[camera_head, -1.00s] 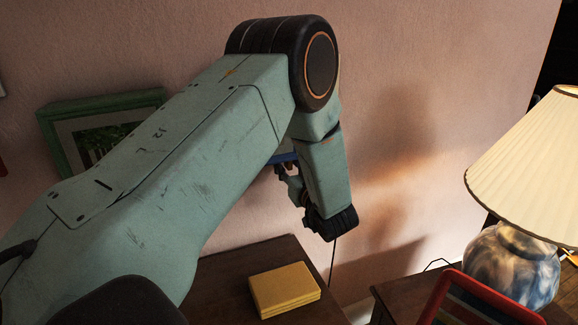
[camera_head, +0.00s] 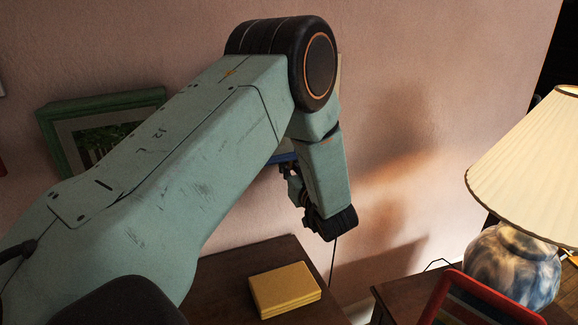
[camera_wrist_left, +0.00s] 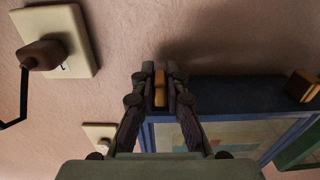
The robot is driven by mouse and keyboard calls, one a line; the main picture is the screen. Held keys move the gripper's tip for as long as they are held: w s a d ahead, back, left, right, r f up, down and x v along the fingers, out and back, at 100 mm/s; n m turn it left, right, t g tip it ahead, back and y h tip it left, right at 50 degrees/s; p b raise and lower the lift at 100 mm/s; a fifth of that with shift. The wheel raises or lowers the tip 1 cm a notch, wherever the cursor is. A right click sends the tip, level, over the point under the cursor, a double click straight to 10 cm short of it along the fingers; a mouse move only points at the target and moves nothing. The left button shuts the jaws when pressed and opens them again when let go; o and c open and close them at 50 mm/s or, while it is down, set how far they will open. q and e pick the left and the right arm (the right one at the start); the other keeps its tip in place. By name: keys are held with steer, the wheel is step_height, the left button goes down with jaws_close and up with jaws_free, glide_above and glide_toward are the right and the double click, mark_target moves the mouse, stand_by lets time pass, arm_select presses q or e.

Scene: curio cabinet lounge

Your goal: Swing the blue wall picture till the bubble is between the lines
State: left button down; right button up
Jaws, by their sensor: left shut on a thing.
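The blue wall picture (camera_head: 284,158) is mostly hidden behind my left arm in the head view; only a sliver of its blue frame shows. In the left wrist view its blue frame (camera_wrist_left: 230,90) runs across to the right, with wooden corner pieces. My left gripper (camera_wrist_left: 160,75) is shut on the wooden corner piece (camera_wrist_left: 159,92) at one end of the frame. In the head view the left gripper (camera_head: 296,187) is partly hidden by its wrist. I cannot make out the bubble or its lines. My right gripper is not in view.
A green-framed picture (camera_head: 95,101) hangs to the left. Below are a dark wooden cabinet (camera_head: 225,280) with a yellow box (camera_head: 285,289), and a lamp (camera_head: 520,165) at right. A wall plate (camera_wrist_left: 78,25) with a plug and cord is beside the gripper.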

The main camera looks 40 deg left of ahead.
arm_select(q)
steer(key=shift+r, duration=0.1)
steer(key=shift+s+a+p, duration=0.15)
steer(key=shift+p, duration=0.3)
steer(key=c, duration=1.4)
jaws_free()
steer(key=shift+a+f, duration=0.1)
steer(key=shift+f, duration=0.2)
steer(key=shift+o, duration=0.2)
steer(key=shift+d+r, duration=0.1)
steer(key=shift+d, duration=0.1)
steer(key=v, duration=1.2)
